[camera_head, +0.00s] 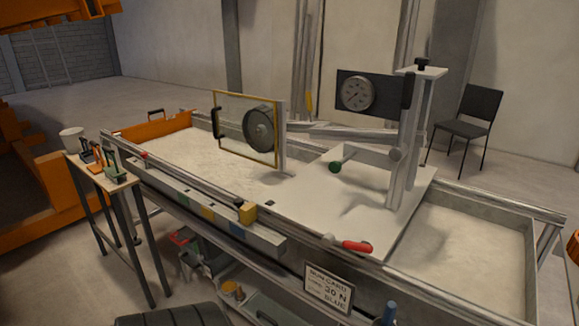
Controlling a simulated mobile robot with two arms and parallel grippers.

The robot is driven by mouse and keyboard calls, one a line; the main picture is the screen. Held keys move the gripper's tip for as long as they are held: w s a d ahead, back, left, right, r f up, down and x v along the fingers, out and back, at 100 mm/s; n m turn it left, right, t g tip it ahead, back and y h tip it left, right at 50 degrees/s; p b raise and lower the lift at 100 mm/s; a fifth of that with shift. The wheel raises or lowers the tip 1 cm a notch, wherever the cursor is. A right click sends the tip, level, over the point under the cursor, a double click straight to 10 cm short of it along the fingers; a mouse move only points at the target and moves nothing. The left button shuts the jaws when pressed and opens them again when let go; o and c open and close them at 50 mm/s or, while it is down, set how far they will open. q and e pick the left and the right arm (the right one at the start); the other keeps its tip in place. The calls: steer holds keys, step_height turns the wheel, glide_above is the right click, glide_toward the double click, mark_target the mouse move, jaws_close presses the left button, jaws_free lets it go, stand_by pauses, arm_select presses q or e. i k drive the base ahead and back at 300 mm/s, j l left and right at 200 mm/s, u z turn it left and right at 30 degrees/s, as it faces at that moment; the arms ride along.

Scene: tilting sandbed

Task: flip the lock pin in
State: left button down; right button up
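A red-handled pin or lever (355,246) lies at the front edge of the white carriage plate (392,240), over the front rail. It may be the lock pin; I cannot tell for sure. The carriage carries an upright post (408,150) with a round dial gauge (358,93) on a dark panel. Neither of my grippers shows in the head view.
The long sandbed holds pale sand (470,255). A framed clear panel with a grey wheel (260,128) stands over it. A sign (328,288) hangs in front. A small tool table (103,176) stands at left, a chair (468,120) behind.

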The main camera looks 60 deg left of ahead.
mark_target(335, 166)
steer(key=u, duration=2.4)
